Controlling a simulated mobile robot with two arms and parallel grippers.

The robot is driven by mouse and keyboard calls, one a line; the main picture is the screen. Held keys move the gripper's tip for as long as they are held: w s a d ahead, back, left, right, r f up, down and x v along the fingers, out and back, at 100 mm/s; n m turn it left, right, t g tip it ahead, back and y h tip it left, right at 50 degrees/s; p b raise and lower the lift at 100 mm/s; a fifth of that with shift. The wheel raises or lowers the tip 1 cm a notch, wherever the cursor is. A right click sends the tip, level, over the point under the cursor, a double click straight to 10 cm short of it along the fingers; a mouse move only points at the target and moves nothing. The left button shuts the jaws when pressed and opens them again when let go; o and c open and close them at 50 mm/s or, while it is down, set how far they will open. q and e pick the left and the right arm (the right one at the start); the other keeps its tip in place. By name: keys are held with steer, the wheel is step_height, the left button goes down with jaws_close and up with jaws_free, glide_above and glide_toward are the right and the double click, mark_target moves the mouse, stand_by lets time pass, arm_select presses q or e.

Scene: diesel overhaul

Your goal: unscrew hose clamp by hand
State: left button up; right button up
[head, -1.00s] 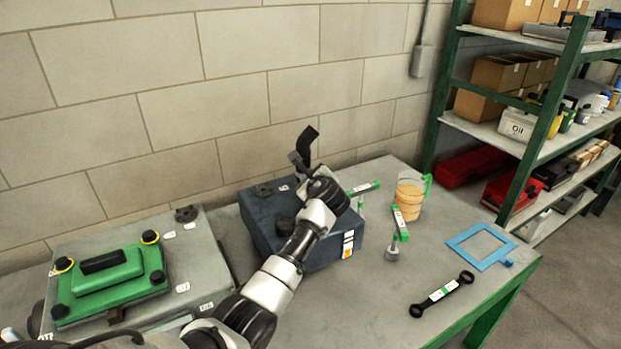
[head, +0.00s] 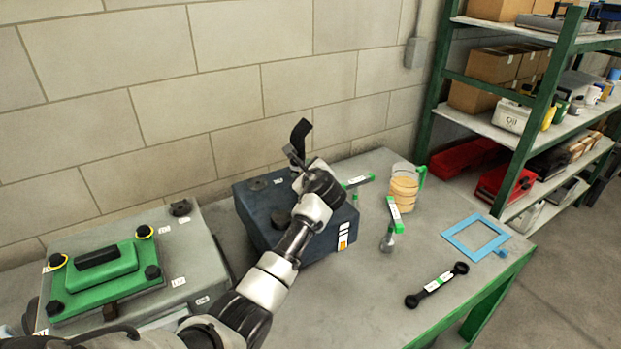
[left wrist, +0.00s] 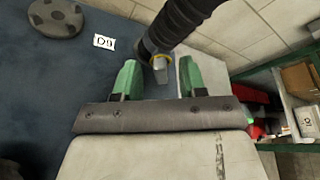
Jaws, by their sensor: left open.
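A black ribbed hose (head: 299,135) rises from the dark blue block (head: 262,225). It also shows close up in the left wrist view (left wrist: 183,22). At its lower end is a small metal piece with a yellowish part (left wrist: 160,66), which looks like the hose clamp's screw. My left gripper (left wrist: 158,80) is open, its two green fingertips on either side of this screw with gaps, apparently not touching it. In the head view my left gripper (head: 306,178) is over the block beside the hose, hiding the hose's base and the clamp. My right gripper is not in view.
A green cover (head: 100,278) lies on a grey block at left. On the table (head: 370,300) are a jug of amber liquid (head: 403,188), a black double-ended tool (head: 436,285) and a blue frame (head: 476,239). A green shelf (head: 545,120) stands at right. The front of the table is clear.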

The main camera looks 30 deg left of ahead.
arm_select(q)
steer(key=b+v, duration=0.1)
steer(key=v, duration=0.9)
steer(key=shift+f+b, duration=0.1)
steer(key=shift+b, duration=0.3)
steer(key=shift+a, duration=0.1)
